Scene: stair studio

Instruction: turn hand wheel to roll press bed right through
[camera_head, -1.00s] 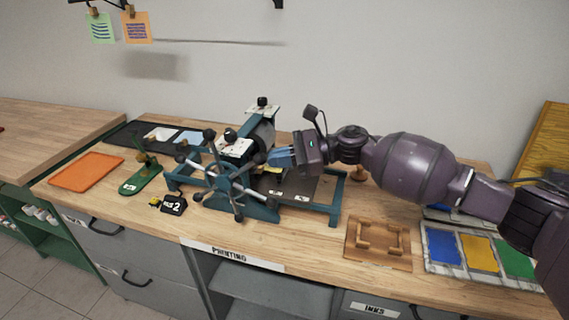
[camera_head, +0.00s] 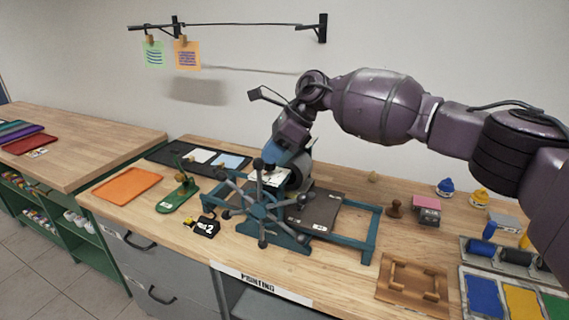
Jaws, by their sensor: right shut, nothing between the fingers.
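The teal roller press stands on the wooden table. Its hand wheel (camera_head: 262,210), with several dark-knobbed spokes, faces me on the front side. The dark flat press bed (camera_head: 318,208) lies on the teal frame (camera_head: 366,250), reaching out to the right of the roller (camera_head: 300,172). The roller is partly hidden by my right gripper. My right gripper (camera_head: 276,158) is shut and empty, pointing down over the top of the press, behind and above the wheel. I cannot tell whether it touches the press. My left gripper is not in view.
An orange tray (camera_head: 127,186), a green stand (camera_head: 178,196) and a small black tag block (camera_head: 206,225) are left of the press. A wooden frame (camera_head: 412,282), stamps and ink trays (camera_head: 510,300) are on the right. A rail with hanging prints (camera_head: 187,55) is above.

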